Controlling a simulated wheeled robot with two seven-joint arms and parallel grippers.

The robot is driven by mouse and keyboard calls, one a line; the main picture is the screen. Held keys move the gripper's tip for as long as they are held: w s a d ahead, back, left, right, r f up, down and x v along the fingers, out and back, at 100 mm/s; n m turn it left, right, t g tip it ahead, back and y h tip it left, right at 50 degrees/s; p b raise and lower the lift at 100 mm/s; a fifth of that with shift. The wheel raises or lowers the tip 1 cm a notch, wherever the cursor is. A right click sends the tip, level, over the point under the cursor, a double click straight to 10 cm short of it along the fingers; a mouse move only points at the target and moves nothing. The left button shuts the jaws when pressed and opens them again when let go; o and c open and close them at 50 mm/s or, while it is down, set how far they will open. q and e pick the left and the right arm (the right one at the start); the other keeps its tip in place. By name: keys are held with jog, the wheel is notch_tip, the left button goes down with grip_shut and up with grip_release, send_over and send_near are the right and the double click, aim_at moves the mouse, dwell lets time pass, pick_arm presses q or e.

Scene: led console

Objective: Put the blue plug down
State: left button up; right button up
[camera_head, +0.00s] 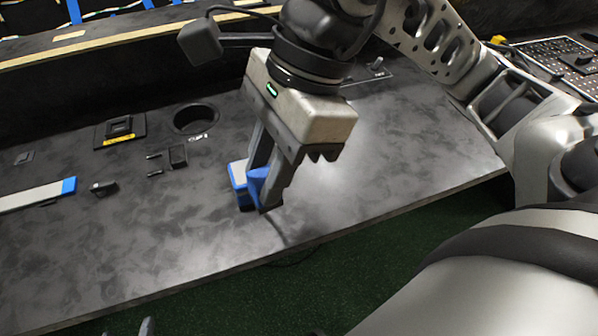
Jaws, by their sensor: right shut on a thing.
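The blue plug (257,183) shows between the fingertips of my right gripper (258,197), low over the front part of the dark console top. My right gripper points down and is shut on the plug. A blue and white part (238,178) shows just left of the fingers; I cannot tell whether it belongs to the plug. The fingers hide part of the plug, and whether its underside touches the console is unclear. Small grey tips at the bottom edge may be my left gripper (146,326); too little shows to tell its state.
The console top (370,175) is clear right of the plug. To the left are a round recess (195,118), a black socket with a yellow label (119,130), small black pieces (178,156) and a white bar with a blue end (40,194). The console's front edge drops to green floor (330,285).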

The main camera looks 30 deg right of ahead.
jog(key=shift+s+d+r+m+t, duration=0.15)
jog(key=shift+d+m+t, duration=0.15)
jog(key=shift+m, duration=0.5)
jog(key=w+d+f, duration=0.4)
jog(key=w+d+f+b, duration=0.1)
jog(key=w+d+f, duration=0.4)
jog(key=shift+d, duration=0.25)
jog(key=shift+d+f+b, duration=0.15)
jog(key=shift+f+b, duration=0.1)
jog(key=shift+b, duration=0.05)
pick_arm(q)
jog(key=shift+s+f, duration=0.1)
jog(key=shift+f, duration=0.25)
pick_arm(e)
jog(key=shift+w+d+f, duration=0.1)
jog(key=shift+w+f, duration=0.05)
jog(key=shift+f, duration=0.75)
jog(key=shift+w+d+f, duration=0.1)
jog(key=shift+f, duration=0.75)
